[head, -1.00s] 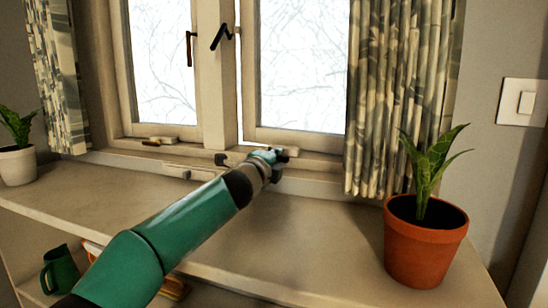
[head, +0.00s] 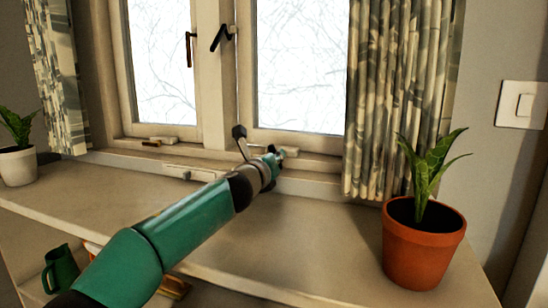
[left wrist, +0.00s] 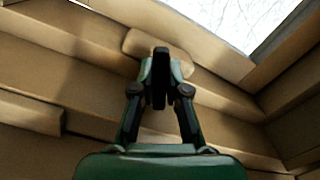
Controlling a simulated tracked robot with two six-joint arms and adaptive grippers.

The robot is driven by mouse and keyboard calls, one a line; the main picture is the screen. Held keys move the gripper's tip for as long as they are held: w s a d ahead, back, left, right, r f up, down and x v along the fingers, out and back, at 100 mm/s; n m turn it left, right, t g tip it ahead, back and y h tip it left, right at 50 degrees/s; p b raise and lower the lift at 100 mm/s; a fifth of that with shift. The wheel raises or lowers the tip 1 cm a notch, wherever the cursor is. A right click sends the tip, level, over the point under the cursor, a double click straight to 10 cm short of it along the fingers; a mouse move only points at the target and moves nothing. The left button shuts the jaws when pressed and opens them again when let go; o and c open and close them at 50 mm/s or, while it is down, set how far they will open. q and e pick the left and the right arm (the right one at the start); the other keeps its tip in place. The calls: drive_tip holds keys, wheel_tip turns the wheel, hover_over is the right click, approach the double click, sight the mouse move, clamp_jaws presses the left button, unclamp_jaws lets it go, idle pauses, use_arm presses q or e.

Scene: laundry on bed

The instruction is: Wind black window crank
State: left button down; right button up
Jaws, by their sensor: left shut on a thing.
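The black window crank (left wrist: 160,82) shows in the left wrist view as a dark upright piece between my fingers. My left gripper (left wrist: 160,72) is shut on it, with one green and black finger on each side. A pale block on the frame (left wrist: 137,42) lies just behind the fingertips. In the head view my left gripper (head: 275,158) is at the sill below the right window pane. The crank is mostly hidden there behind the gripper and wrist. My right gripper is not in view.
A terracotta pot with a plant (head: 425,240) stands at the right of the shelf (head: 310,235). A patterned curtain (head: 400,90) hangs right of the window. A white pot (head: 18,165) is at far left. A green jug (head: 60,268) sits on the lower shelf.

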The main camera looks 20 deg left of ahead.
use_arm(q)
drive_tip(key=m, duration=0.6)
drive_tip(key=shift+f+m+p, duration=0.3)
drive_tip(key=shift+f, duration=0.05)
idle(0.4)
drive_tip(key=c, duration=1.2)
unclamp_jaws()
drive_tip(key=shift+w, duration=0.1)
drive_tip(key=shift+o, duration=0.2)
drive_tip(key=shift+r, duration=0.2)
drive_tip(key=shift+s, duration=0.2)
drive_tip(key=shift+s, duration=0.45)
drive_tip(key=s, duration=1)
drive_tip(key=shift+s+a+f, duration=0.1)
drive_tip(key=shift+s+a, duration=0.1)
drive_tip(key=shift+s, duration=0.2)
